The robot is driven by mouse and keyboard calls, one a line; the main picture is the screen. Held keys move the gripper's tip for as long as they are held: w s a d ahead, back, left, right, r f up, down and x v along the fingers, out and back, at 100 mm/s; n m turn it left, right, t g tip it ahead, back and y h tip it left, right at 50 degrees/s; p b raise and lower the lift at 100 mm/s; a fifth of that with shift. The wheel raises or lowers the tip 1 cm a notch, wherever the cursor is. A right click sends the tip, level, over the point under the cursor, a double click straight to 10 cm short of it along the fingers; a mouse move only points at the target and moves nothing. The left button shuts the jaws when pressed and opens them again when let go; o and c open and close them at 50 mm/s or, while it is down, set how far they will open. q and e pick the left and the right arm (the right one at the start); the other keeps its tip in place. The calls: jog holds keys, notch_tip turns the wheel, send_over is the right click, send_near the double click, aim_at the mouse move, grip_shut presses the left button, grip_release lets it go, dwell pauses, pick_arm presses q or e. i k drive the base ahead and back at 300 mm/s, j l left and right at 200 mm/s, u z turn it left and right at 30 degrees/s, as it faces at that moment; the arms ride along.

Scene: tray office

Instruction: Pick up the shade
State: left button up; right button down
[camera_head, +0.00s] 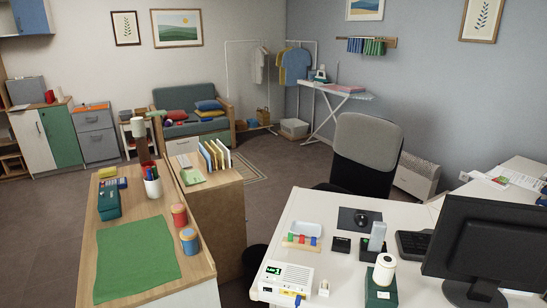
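No thing is plainly recognisable as the shade. A white, shade-like cylinder (138,128) stands on top of a dark brown upright piece (143,151) at the far end of the wooden cabinet on the left. Another white, rounded cylinder (385,264) with a small dark spot sits on a dark green base (380,291) near the front of the white desk. I cannot tell which of the two is the shade. Neither of my grippers shows in this view.
The white desk (335,270) carries a monitor (485,245) and small items. A grey chair (365,150) stands behind it. Floor is open at centre.

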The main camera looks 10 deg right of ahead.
aim_at(386, 263)
jog(key=i+l, duration=0.1)
jog(key=l, duration=0.35)
jog(key=i+l+z, duration=0.1)
jog(key=l, duration=0.4)
jog(key=i+l, duration=0.1)
jog(key=l, duration=0.35)
